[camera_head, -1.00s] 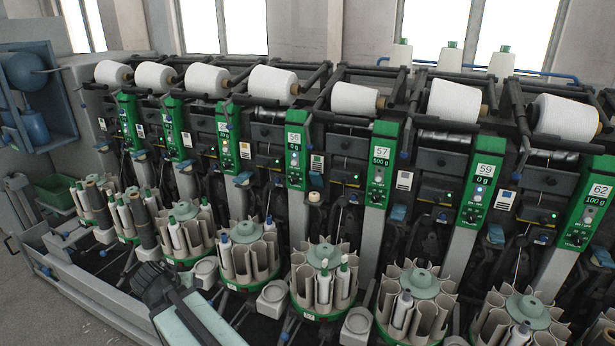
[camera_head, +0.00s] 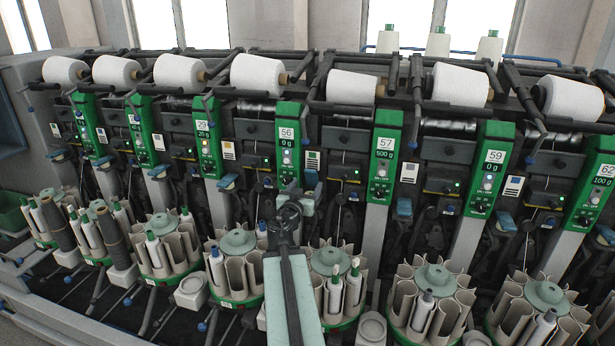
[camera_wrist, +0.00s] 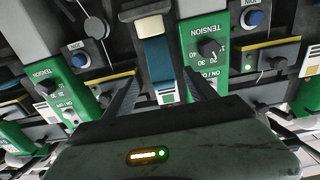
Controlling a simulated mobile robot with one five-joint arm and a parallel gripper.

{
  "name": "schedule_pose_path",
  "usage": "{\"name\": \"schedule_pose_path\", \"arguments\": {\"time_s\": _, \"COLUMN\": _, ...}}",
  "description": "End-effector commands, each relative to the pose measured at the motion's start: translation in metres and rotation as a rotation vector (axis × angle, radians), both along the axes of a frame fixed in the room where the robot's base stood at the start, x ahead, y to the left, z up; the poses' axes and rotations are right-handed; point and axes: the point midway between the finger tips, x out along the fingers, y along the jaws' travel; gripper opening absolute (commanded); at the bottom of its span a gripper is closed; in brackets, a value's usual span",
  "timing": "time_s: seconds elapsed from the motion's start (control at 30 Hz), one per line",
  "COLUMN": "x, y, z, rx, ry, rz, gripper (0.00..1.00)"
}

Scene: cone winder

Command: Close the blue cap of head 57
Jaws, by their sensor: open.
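The green panel of head 57 (camera_head: 384,155) stands right of centre in the head view, with its number label near the top. A blue cap (camera_head: 310,179) sits left of that panel, between the panels marked 56 and 57. My gripper (camera_head: 291,192) is just below and left of this cap in the head view. In the wrist view a blue cap (camera_wrist: 158,62) with a cream end lies ahead of my gripper (camera_wrist: 160,88), between its two spread, empty fingers. The fingers appear apart from the cap. I cannot tell how far the cap is open.
Green panels with knobs (camera_wrist: 209,47) flank the wrist view closely. Another blue cap (camera_head: 404,207) sits right of panel 57. Bobbin magazines (camera_head: 334,265) stand below the heads, close around my arm. White cones (camera_head: 351,86) line the top.

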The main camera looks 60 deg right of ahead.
Motion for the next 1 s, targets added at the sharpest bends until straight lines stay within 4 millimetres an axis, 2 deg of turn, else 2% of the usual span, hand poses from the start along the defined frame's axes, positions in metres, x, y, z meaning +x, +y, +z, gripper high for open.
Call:
{"name": "schedule_pose_path", "arguments": {"time_s": 0.13, "x": 0.006, "y": 0.001, "z": 0.0, "rx": 0.0, "ry": 0.0, "rz": 0.009, "gripper": 0.65}}
{"name": "schedule_pose_path", "arguments": {"time_s": 0.23, "x": 0.011, "y": -0.007, "z": 0.0, "rx": 0.0, "ry": 0.0, "rz": 0.014, "gripper": 0.65}}
{"name": "schedule_pose_path", "arguments": {"time_s": 0.5, "x": 0.03, "y": -0.052, "z": 0.0, "rx": 0.001, "ry": 0.0, "rz": 0.019, "gripper": 0.65}}
{"name": "schedule_pose_path", "arguments": {"time_s": 0.6, "x": 0.033, "y": -0.064, "z": 0.0, "rx": 0.001, "ry": -0.001, "rz": 0.019, "gripper": 0.65}}
{"name": "schedule_pose_path", "arguments": {"time_s": 0.87, "x": 0.033, "y": -0.065, "z": 0.0, "rx": 0.001, "ry": -0.001, "rz": 0.021, "gripper": 0.65}}
{"name": "schedule_pose_path", "arguments": {"time_s": 0.9, "x": 0.034, "y": -0.065, "z": 0.0, "rx": 0.001, "ry": -0.001, "rz": 0.021, "gripper": 0.53}}
{"name": "schedule_pose_path", "arguments": {"time_s": 1.0, "x": 0.034, "y": -0.064, "z": 0.0, "rx": 0.001, "ry": -0.001, "rz": 0.022, "gripper": 0.26}}
